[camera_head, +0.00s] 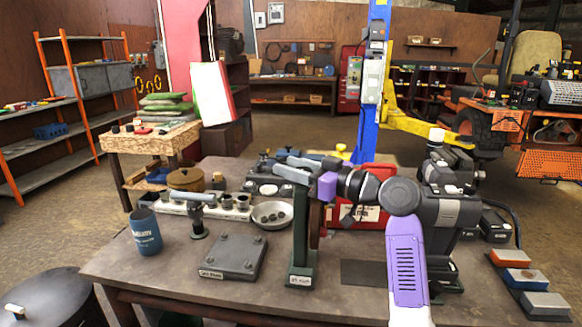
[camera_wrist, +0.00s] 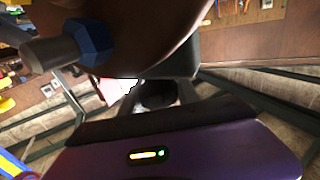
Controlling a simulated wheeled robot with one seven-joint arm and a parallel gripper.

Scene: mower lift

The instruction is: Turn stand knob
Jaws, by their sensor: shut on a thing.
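A stand with a dark green upright and foot (camera_head: 301,275) rises from the workbench, with a small label on its foot. My gripper (camera_head: 290,170) reaches left to the top of this stand, its grey fingers level with the upright's upper end. It is shut at the stand's top, on what seems to be the stand knob; the fingers hide the knob in the head view. In the wrist view a large brown rounded surface crosses the top, and a blue hexagonal piece (camera_wrist: 90,42) with a grey shaft stands out in front of it. The grip itself is dark and unclear there.
On the workbench (camera_head: 180,275) are a blue mug (camera_head: 145,232), a grey bolted plate (camera_head: 233,256), a metal bowl (camera_head: 271,214) and a small grey-handled tool (camera_head: 199,218). A red case (camera_head: 365,214) stands behind my arm. Coloured blocks (camera_head: 525,283) lie at the right edge.

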